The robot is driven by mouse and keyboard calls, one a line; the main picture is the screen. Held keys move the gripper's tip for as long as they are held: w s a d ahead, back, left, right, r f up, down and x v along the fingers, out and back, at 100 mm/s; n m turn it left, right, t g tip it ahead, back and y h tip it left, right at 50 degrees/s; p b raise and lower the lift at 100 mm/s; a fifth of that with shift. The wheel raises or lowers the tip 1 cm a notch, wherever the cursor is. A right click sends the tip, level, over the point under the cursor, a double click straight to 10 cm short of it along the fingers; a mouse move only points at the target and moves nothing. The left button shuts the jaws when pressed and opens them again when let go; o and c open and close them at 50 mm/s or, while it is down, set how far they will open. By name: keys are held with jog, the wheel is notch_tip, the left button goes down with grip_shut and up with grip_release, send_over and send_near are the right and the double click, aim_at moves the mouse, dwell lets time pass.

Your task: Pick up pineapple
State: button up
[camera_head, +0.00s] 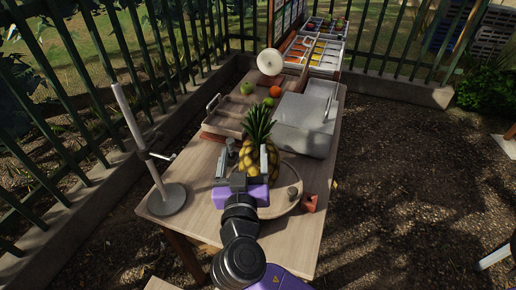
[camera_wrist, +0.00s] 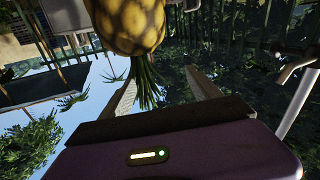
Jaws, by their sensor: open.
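The pineapple (camera_head: 252,158), yellow-brown with a green leafy crown, stands upright at the round wooden board on the table. My gripper (camera_head: 243,155) is open just in front of it, with one finger to each side of its body in the head view. In the wrist view, which looks upside down, the pineapple (camera_wrist: 130,22) fills the top middle, its crown hanging toward the space between the two fingers of my gripper (camera_wrist: 162,80). Whether a finger touches the fruit I cannot tell. My gripper and the fingers hide part of the pineapple's lower body in the head view.
A grey metal box (camera_head: 303,124) stands close behind right. A wooden tray (camera_head: 225,122) lies behind left, with green fruit (camera_head: 246,88) and an orange (camera_head: 275,91) farther back. A stand with a tall pole (camera_head: 130,118) is at left. A small orange-red object (camera_head: 309,203) lies right.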

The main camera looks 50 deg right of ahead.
aim_at(258, 142)
jog(key=shift+s+d+m+g+h, duration=0.4)
jog(key=shift+s+d+m+g, duration=0.1)
jog(key=shift+s+d+m, duration=0.1)
jog(key=shift+s+d+m+g, duration=0.1)
jog(key=shift+s+m+g, duration=0.15)
jog(key=shift+m+g, duration=0.05)
jog(key=p+x, duration=0.1)
jog(key=x, duration=0.2)
jog(key=p+x, duration=0.2)
jog(key=x, duration=0.2)
jog(key=shift+s+d, duration=0.25)
jog(key=shift+s, duration=0.05)
jog(key=shift+w+d+f, duration=0.1)
jog(key=shift+w+d, duration=0.1)
jog(key=shift+d, duration=0.1)
grip_shut()
